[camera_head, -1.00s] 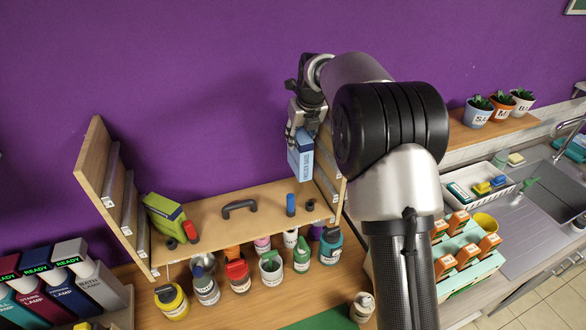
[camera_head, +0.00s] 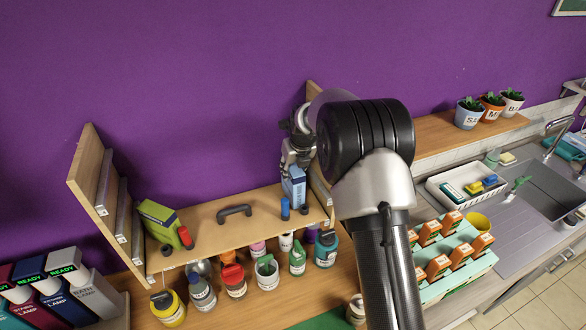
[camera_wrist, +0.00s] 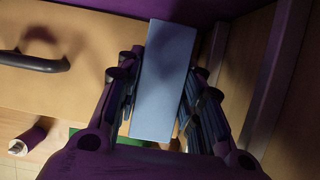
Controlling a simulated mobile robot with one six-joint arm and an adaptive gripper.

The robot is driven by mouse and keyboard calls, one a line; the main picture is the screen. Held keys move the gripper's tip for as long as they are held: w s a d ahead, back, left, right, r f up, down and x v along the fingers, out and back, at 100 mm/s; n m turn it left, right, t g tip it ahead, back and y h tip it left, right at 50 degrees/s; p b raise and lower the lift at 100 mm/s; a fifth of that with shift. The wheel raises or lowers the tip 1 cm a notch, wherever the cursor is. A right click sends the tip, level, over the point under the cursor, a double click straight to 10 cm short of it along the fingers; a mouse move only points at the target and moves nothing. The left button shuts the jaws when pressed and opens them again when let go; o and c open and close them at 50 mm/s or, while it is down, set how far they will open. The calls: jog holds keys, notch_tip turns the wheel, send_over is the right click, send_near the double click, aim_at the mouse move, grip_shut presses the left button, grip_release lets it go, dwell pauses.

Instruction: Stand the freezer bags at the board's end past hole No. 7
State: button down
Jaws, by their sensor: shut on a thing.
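The freezer bags are a light blue box (camera_head: 295,188), held upright at the right end of the wooden board (camera_head: 262,204), close to the right side panel. My gripper (camera_head: 297,165) is above the box and shut on it. In the wrist view the box (camera_wrist: 164,80) sits between both fingers (camera_wrist: 160,100). I cannot tell whether its base touches the board. A blue peg (camera_head: 285,209) and a short dark peg (camera_head: 305,209) stand just in front of the box. The hole numbers are too small to read.
A black handle (camera_head: 234,210) sits mid-board. A green box (camera_head: 158,221) and a red peg (camera_head: 185,237) stand at the left end.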

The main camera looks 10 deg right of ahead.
jog(key=shift+f, duration=0.15)
jog(key=c, duration=1.1)
grip_release()
